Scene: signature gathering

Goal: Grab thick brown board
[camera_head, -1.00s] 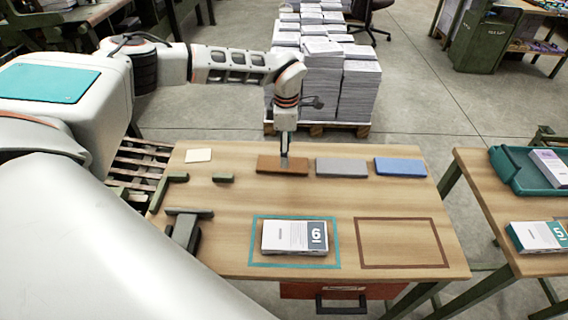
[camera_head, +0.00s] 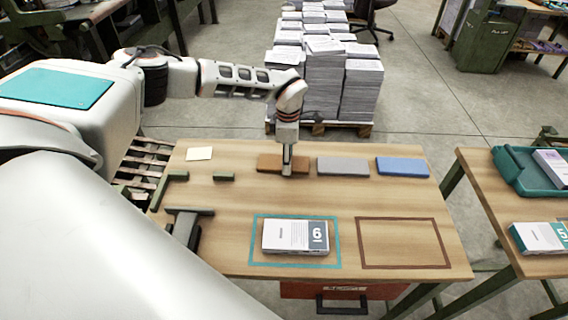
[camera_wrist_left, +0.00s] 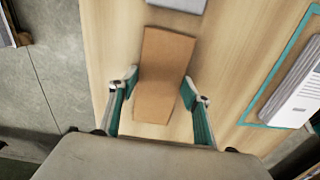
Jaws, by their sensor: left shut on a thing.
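The thick brown board (camera_head: 267,162) lies at the back of the wooden table, left of a grey board. My left gripper (camera_head: 287,171) points down over its middle, hiding part of it. In the left wrist view the board (camera_wrist_left: 165,62) runs lengthwise between the two fingers of my left gripper (camera_wrist_left: 160,80), one on each long side. The gripper is shut on the board, which shows no clear gap above the table. My right gripper is not in view.
The grey board (camera_head: 342,167) and a blue board (camera_head: 402,167) lie to the right. A booklet stack (camera_head: 295,237) sits inside a teal outline on the table (camera_head: 225,225). A brown outline (camera_head: 403,242) beside it is empty.

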